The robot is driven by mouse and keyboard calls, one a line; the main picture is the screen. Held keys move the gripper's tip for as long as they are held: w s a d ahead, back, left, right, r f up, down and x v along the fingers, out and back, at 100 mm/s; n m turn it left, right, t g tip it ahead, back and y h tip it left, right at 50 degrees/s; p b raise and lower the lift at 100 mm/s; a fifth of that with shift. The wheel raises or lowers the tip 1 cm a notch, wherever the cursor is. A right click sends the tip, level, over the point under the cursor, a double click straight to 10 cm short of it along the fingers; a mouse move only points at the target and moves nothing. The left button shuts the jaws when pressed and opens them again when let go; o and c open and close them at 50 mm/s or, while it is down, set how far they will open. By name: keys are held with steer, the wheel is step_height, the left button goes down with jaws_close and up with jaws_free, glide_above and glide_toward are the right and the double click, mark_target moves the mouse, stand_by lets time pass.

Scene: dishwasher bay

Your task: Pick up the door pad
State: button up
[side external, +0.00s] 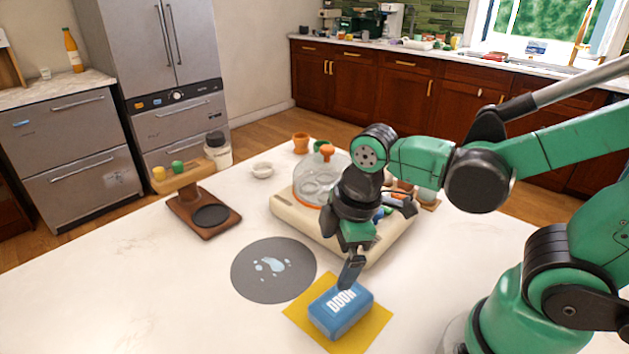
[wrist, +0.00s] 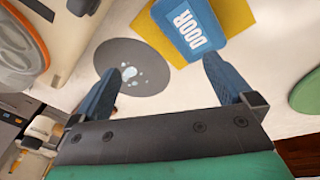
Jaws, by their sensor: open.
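The door pad is a blue block (side external: 340,309) with the white word DOOR on it. It lies on a yellow square mat (side external: 297,313) at the front of the white counter. In the wrist view the pad (wrist: 187,22) is at the top, beyond the fingertips and nearer the right finger. My gripper (side external: 351,272) is just above and behind the pad in the side view. In the wrist view my gripper (wrist: 162,72) has its two fingers wide apart with nothing between them. I cannot tell whether a finger touches the pad.
A round dark grey mat (side external: 273,270) with a pale blue splash mark lies left of the pad. A cream machine with a clear dome (side external: 312,178) stands behind my gripper. A brown wooden stand (side external: 202,214) is at the left. The front left counter is clear.

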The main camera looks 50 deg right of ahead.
mark_target(342, 299)
steer(key=n, duration=0.1)
steer(key=s+f+n+g, duration=0.1)
steer(key=n, duration=0.1)
steer(key=a+f+n+g, duration=0.1)
steer(key=shift+s+a+n, duration=0.1)
steer(key=shift+s+n, duration=0.2)
steer(key=shift+s, duration=0.05)
steer(key=shift+s+a+f+n, duration=0.1)
steer(key=shift+s+f+n, duration=0.2)
steer(key=shift+n, duration=0.3)
steer(key=shift+f, duration=2.65)
steer(key=c, duration=1.1)
steer(key=shift+c, duration=0.2)
steer(key=shift+r, duration=0.2)
step_height(342, 299, up, 20)
steer(key=shift+f, duration=0.2)
